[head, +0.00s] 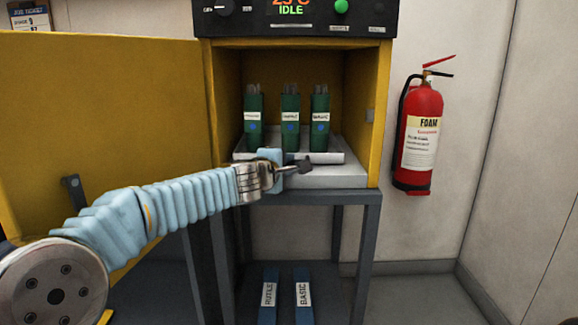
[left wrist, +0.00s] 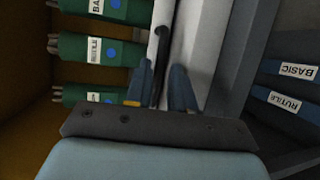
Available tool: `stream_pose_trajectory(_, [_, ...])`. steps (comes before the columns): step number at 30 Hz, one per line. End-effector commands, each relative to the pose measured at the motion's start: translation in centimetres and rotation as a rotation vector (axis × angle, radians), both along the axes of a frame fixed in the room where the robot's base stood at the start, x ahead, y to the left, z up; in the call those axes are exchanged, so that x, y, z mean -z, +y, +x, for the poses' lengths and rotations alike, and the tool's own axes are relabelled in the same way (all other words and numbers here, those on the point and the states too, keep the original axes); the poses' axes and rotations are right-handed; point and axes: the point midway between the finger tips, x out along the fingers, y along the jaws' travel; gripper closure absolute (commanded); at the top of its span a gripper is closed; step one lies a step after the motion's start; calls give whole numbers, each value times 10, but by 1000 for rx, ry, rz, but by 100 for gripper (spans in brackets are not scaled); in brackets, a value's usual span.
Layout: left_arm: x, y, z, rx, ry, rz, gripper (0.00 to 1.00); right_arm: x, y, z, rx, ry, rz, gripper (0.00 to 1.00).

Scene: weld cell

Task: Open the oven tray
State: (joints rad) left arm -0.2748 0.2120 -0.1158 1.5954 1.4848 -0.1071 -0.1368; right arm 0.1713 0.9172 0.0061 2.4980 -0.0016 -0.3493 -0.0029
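The oven (head: 380,100) is yellow inside, with its door (head: 110,110) swung open to the left. A pale grey tray (head: 337,157) inside bears three green canisters (head: 290,110) with labels and rods on top. My left gripper (head: 284,164) is at the tray's front edge. In the left wrist view its two fingers (left wrist: 162,85) stand apart, one on each side of a dark bar handle (left wrist: 161,45) on the tray front (left wrist: 180,30). A gap shows between the fingers, with no clear grip on the handle. The handle is largely hidden by the gripper in the head view. My right gripper is out of view.
The oven stands on a dark grey frame (head: 372,230). Blue boxes labelled RUTILE (head: 269,295) and BASIC (head: 303,295) lie below. A red fire extinguisher (head: 420,130) hangs on the wall at right. The space before the oven's right side looks clear.

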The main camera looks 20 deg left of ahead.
Motion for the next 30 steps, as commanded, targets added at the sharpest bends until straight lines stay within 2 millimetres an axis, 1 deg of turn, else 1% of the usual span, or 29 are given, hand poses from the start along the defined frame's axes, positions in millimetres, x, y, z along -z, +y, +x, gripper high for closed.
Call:
stream_pose_trajectory(1, [1,-1,7,-1,1,-1,77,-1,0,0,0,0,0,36])
stream_pose_trajectory(5, [3,-2,16,-1,0,0,77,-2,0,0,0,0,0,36])
stream_pose_trajectory(14, [4,-2,19,0,0,0,77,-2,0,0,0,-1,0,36])
stream_pose_trajectory(17, [4,-2,19,0,0,0,91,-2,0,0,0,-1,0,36])
stream_pose_trajectory(18, [4,-2,19,0,0,0,97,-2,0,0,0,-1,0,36])
stream_pose_trajectory(19, [4,-2,18,0,0,0,100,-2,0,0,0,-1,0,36])
stream_pose_trajectory(30, [4,-2,18,0,1,0,100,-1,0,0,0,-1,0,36])
